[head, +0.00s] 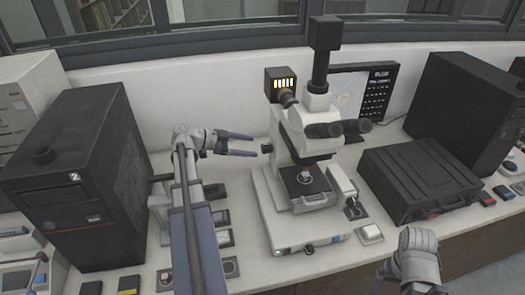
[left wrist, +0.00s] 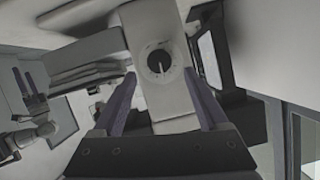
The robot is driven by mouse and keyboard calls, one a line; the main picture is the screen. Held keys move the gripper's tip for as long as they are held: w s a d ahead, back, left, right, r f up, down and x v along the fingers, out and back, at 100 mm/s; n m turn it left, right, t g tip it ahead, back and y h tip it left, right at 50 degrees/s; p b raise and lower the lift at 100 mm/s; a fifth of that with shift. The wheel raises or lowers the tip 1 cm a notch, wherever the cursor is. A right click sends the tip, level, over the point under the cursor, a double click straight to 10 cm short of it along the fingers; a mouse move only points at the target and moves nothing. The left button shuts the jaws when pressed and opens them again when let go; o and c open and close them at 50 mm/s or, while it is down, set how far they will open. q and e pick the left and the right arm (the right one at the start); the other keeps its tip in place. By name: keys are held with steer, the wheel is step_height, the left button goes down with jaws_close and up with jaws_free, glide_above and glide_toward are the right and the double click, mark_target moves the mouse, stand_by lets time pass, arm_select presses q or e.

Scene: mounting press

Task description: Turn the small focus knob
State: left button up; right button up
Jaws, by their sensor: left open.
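The white microscope (head: 305,125) stands on the bench. A small dark round knob (head: 267,148) sticks out of its left side, and the left wrist view shows a knob face-on (left wrist: 158,62) with a light pointer mark on it. My left gripper (head: 255,146) is open and empty, its purple fingers pointing at the knob with the tips just short of it. In the left wrist view the knob appears between the two fingertips (left wrist: 160,75). My right gripper (left wrist: 30,82) shows in the left wrist view with its fingers apart and nothing between them.
A black tower unit (head: 75,180) stands left of my left arm. A black case (head: 420,178) and another dark unit (head: 465,100) are at the right. A dark panel (head: 365,90) leans behind the microscope. Small switch boxes (head: 222,238) lie on the bench by my left arm.

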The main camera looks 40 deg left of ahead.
mark_target(262, 148)
arm_select(q)
steer(key=shift+b+x, duration=0.8)
steer(key=shift+x, duration=2)
steer(key=shift+s, duration=0.1)
jaws_close()
